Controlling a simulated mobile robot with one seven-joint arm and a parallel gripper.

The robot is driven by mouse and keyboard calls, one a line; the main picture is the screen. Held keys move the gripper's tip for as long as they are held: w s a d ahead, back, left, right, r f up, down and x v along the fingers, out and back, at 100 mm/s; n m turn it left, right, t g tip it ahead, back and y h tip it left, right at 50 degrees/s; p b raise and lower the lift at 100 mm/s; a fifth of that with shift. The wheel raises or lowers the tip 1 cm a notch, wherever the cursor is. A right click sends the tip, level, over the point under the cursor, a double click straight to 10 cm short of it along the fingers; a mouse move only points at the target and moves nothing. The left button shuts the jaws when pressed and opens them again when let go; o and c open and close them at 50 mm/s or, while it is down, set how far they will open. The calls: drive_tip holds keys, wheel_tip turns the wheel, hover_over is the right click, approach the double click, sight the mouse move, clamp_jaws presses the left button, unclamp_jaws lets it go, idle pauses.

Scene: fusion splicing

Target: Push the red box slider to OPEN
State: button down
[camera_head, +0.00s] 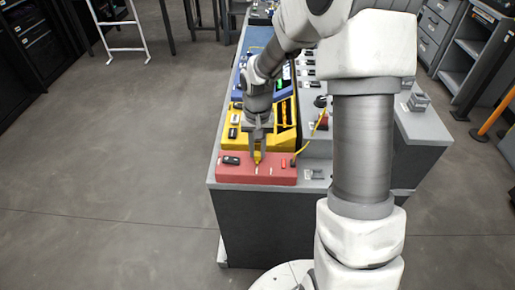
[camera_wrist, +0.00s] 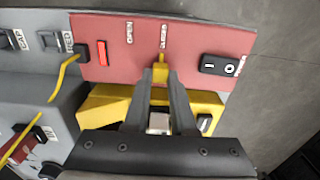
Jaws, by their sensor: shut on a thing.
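The red box (camera_head: 270,180) sits at the near end of the bench. In the wrist view the red box (camera_wrist: 200,35) carries the printed labels OPEN (camera_wrist: 129,33) and CLOSED (camera_wrist: 163,35). Its yellow slider (camera_wrist: 160,72) lines up with the CLOSED label; the OPEN label is to its left. My gripper (camera_wrist: 160,76) is shut on the slider, a finger on each side. In the head view my gripper (camera_head: 258,153) reaches down onto the red box, and the slider (camera_head: 257,157) shows between the fingertips.
On the red box are a black rocker switch (camera_wrist: 220,65) and a red light (camera_wrist: 102,53). A yellow box (camera_head: 240,142) stands right behind it, with a blue one (camera_head: 242,90) farther back. A yellow cable (camera_head: 311,136) runs on the right.

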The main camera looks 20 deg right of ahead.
sight(273, 159)
drive_tip(key=shift+s+d+p, duration=0.1)
drive_tip(key=shift+s+d, duration=0.1)
drive_tip(key=shift+d, duration=0.5)
drive_tip(key=shift+s+d+p, duration=0.1)
drive_tip(key=shift+s+d, duration=0.15)
drive_tip(key=shift+d, duration=0.45)
drive_tip(key=shift+s+d+p, duration=0.1)
drive_tip(key=shift+s+d, duration=0.1)
drive_tip(key=shift+d, duration=0.5)
drive_tip(key=c, duration=0.7)
unclamp_jaws()
drive_tip(key=shift+d, duration=0.1)
wheel_tip(273, 159, up, 18)
drive_tip(key=p, duration=0.2)
drive_tip(key=shift+f+p, duration=0.25)
drive_tip(key=shift+p, duration=0.1)
